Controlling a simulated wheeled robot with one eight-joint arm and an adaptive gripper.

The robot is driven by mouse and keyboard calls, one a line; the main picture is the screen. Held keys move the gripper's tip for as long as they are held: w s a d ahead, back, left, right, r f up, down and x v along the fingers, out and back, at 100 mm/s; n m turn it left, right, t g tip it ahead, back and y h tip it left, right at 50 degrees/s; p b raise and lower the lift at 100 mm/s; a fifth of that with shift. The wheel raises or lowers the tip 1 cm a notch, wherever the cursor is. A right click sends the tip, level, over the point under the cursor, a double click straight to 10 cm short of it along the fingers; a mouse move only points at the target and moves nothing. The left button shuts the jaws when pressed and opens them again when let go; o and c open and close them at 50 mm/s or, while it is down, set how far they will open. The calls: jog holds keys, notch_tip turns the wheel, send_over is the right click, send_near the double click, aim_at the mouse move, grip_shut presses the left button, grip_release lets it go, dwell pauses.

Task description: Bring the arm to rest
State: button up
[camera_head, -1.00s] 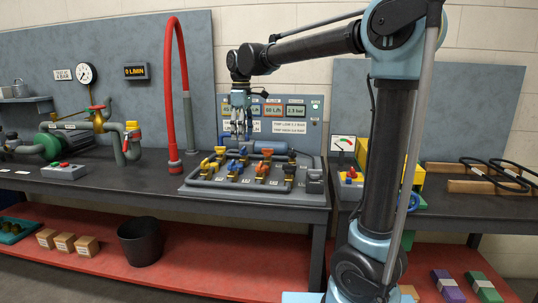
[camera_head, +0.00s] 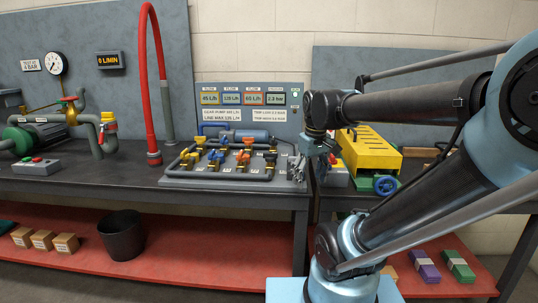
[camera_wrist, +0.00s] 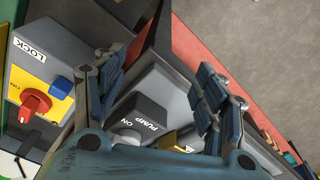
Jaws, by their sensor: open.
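My gripper (camera_head: 298,165) hangs from the folded arm on the right of the head view, over the gap between the valve bench and the right bench. In the wrist view my gripper (camera_wrist: 156,86) has its two blue-grey fingers spread wide with nothing held. A dark PUMP ON switch box (camera_wrist: 148,112) shows below and between the fingers; I cannot tell whether they touch it. My upper arm lies low and tilts to the right in the head view.
The valve panel (camera_head: 230,178) stands left of my gripper. A grey LOCK box with a red knob (camera_wrist: 36,104) is left in the wrist view. A yellow machine (camera_head: 370,153) with a blue handwheel (camera_head: 385,185) stands behind my arm. A red hose (camera_head: 148,80) rises at left.

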jog(key=s+d+f+m, duration=0.4)
jog(key=s+f, duration=0.4)
jog(key=f, duration=0.3)
jog(key=shift+s+d+f+m+t, duration=0.3)
jog(key=shift+d+m, duration=0.1)
jog(key=shift+d, duration=0.45)
jog(key=shift+w+f, duration=0.15)
jog(key=shift+w, duration=0.3)
